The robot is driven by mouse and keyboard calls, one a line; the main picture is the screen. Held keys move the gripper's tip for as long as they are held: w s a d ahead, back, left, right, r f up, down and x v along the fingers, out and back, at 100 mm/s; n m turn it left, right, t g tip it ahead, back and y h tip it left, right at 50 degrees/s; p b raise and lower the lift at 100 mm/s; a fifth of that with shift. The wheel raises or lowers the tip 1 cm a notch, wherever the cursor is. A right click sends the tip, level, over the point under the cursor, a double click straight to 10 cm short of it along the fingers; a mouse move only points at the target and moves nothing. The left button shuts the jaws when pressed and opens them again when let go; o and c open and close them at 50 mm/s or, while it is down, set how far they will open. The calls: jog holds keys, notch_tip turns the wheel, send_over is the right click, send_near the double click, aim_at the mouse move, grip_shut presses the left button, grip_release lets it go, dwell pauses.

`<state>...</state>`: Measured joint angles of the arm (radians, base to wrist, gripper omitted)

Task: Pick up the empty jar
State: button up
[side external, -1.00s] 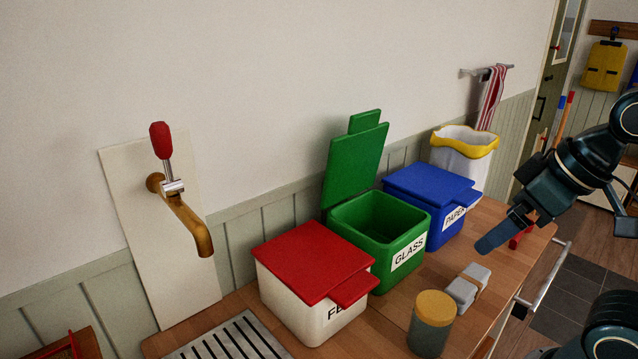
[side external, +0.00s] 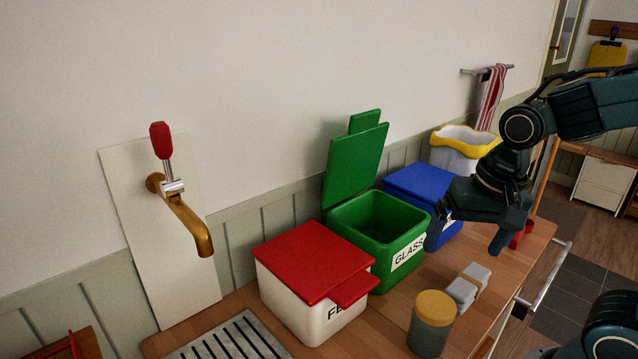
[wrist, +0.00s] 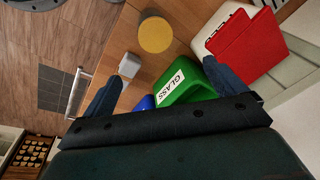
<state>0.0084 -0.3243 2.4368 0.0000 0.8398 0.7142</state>
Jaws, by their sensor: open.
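The jar (side external: 430,328) stands upright on the wooden counter, with a grey-green body and a yellow lid. In the wrist view its round yellow lid (wrist: 156,35) shows from above, beyond my fingertips; whether it is empty cannot be told. My gripper (side external: 468,230) is open and empty, above the counter near the blue bin and apart from the jar. In the wrist view its two dark fingers (wrist: 165,82) are spread wide with nothing between them but the view of the counter and green bin.
The open green GLASS bin (side external: 405,260), red-lidded bin (side external: 315,262) and blue bin (side external: 425,183) line the wall. A red object (side external: 523,235) lies near the counter's right end. A metal rail (side external: 545,280) runs along the front edge.

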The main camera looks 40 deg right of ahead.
aim_at(436, 304)
jog(key=f+m, duration=0.1)
jog(key=w+f+m+g, duration=0.1)
jog(key=f+m, duration=0.1)
jog(key=w+f+m+g, duration=0.1)
jog(key=f+m, duration=0.1)
jog(key=shift+w+d+f, duration=0.1)
jog(key=shift+f, duration=0.05)
jog(key=shift+f, duration=0.1)
jog(key=shift+f, duration=4.2)
jog(key=shift+f, duration=0.1)
jog(key=shift+f, duration=2.5)
jog(key=shift+c, duration=0.5)
jog(key=c, duration=1.3)
jog(key=shift+o, duration=0.2)
jog(key=shift+r, duration=0.25)
